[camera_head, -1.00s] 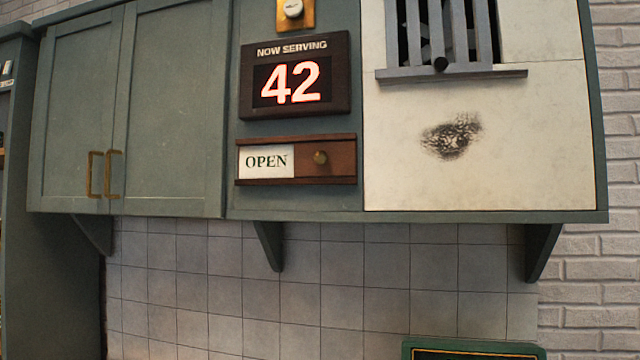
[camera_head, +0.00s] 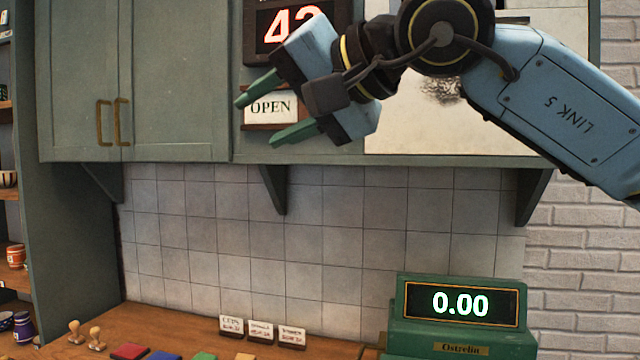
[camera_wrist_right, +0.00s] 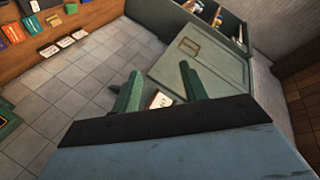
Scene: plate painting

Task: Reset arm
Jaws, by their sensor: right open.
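My right gripper (camera_head: 256,120) shows in the head view at the upper middle, its arm coming in from the right. Its two green fingers point left and are spread apart, with nothing between them. They appear in front of the OPEN sign (camera_head: 270,107), which shows between them; how far apart in depth I cannot tell. The right wrist view shows the same open fingers (camera_wrist_right: 158,90), with part of the sign (camera_wrist_right: 160,100) between them. The arm hides part of the number display (camera_head: 280,30) and of the white panel (camera_head: 440,125). My left gripper is in neither view.
A green wall cabinet (camera_head: 175,80) spans the top. A wooden counter (camera_head: 170,320) below holds a green register reading 0.00 (camera_head: 460,304), small cards (camera_head: 262,331), stamps (camera_head: 96,338) and coloured pads (camera_head: 165,355). Shelves (camera_head: 8,195) stand at the left. The tiled wall (camera_head: 340,220) is bare.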

